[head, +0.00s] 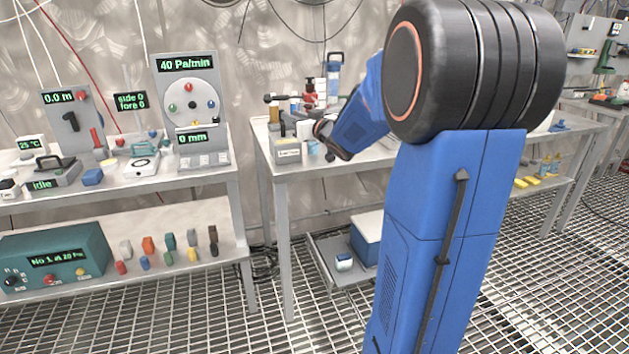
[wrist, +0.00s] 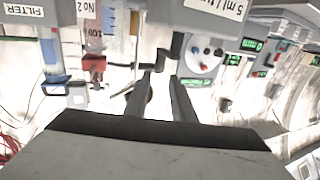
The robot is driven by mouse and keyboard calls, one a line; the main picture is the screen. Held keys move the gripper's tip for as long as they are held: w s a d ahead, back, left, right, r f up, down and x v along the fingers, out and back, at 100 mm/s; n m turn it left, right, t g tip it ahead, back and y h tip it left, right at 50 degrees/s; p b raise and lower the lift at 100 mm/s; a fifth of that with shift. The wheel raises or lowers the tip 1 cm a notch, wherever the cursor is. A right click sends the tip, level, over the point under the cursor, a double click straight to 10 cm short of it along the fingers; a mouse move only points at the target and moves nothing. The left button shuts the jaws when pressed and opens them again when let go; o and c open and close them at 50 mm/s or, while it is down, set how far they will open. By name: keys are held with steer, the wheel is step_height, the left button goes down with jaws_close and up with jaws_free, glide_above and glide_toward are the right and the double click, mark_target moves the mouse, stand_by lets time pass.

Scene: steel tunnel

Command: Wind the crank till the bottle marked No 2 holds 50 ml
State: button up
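In the wrist view, the label "No 2" (wrist: 88,9) is at the upper left, above an upright scale (wrist: 94,34) with a "100" mark. A red part (wrist: 94,66) sits under that scale. I cannot read a liquid level. A dark bent rod, apparently the crank (wrist: 176,46), is just ahead of my fingers, below a white sign with "5 ml" (wrist: 226,20). My gripper (wrist: 160,77) has its two fingers apart, with their tips close to the crank's lower end. I cannot tell whether they touch it. In the head view my gripper (head: 325,132) is over the middle bench, partly hidden.
A bench (head: 150,184) at the left carries a "40 Pa/min" panel (head: 186,92) and other instruments. Several bottles stand close behind my gripper. A "FILTER" label (wrist: 24,9) shows in the wrist view. The grated floor is open in front.

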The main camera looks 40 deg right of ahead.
steer(key=s, duration=1)
steer(key=s+a+f+m+g+h, duration=0.1)
steer(key=s+a+f+g+h, duration=0.1)
steer(key=s, duration=0.5)
steer(key=s+a+f+m+g+h, duration=0.2)
steer(key=s+a+f+g, duration=0.3)
steer(key=s+a+f, duration=0.1)
steer(key=shift+s+a+f, duration=0.35)
steer(key=shift+s+f, duration=0.2)
steer(key=shift+s, duration=0.4)
steer(key=s+a+f+n+g+y, duration=0.1)
steer(key=s+a+f+g, duration=0.2)
steer(key=s+a, duration=0.3)
steer(key=s+a+f+n+g+y, duration=0.1)
steer(key=s+a+f, duration=0.5)
steer(key=s, duration=0.7)
steer(key=shift+a+f+n+g+y, duration=0.15)
steer(key=shift+a+n+g+y, duration=0.15)
steer(key=shift+g+y, duration=0.65)
